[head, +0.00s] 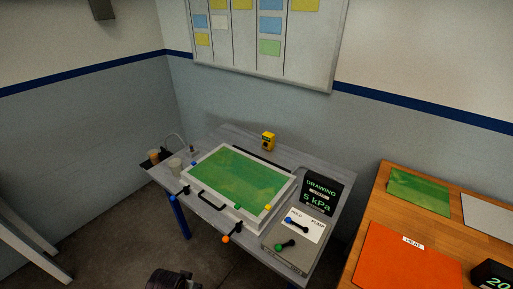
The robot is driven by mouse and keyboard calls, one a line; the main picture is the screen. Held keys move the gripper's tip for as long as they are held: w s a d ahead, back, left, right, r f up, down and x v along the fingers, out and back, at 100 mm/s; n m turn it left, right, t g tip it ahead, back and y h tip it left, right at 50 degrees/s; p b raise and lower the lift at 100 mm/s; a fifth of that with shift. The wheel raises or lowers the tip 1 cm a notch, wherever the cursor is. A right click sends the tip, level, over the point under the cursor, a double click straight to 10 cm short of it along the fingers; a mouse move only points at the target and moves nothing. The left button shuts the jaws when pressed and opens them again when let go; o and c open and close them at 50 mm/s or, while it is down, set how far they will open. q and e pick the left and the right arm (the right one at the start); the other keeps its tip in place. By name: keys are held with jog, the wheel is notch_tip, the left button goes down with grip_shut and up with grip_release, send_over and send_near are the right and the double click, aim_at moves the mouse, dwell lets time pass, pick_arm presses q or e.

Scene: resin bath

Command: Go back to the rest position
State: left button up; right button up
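A dark part (172,280), most likely my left gripper, shows at the bottom edge, left of centre. It is cut off by the frame, so its fingers cannot be made out. It appears clear of the grey worktable (325,190), in front of it. My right gripper is not in view. On the worktable lies a white-framed tray (268,211) with a green sheet (236,177) in it and a black handle (211,201) at its front.
Valves with blue, orange and green knobs (226,239) sit along the worktable's front and right. A black display (320,191) reads "DRAWING 5 kPa". A yellow device (268,141) stands behind. A wooden table (372,209) with an orange mat (400,258) is at right.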

pick_arm(q)
jog(key=s+a+f+g, duration=0.1)
jog(key=s+f, duration=0.3)
jog(key=f, duration=0.9)
jog(key=s+f, duration=0.4)
jog(key=f, duration=1)
jog(key=s+a+f, duration=0.1)
jog(key=s+f, duration=0.6)
jog(key=s, duration=0.2)
jog(key=s+a+f+g, duration=0.1)
jog(key=s+a+f, duration=0.1)
jog(key=s+f, duration=0.4)
jog(key=s, duration=0.3)
jog(key=shift+s+a+f, duration=0.25)
jog(key=shift+s+f, duration=0.1)
jog(key=shift+s, duration=0.05)
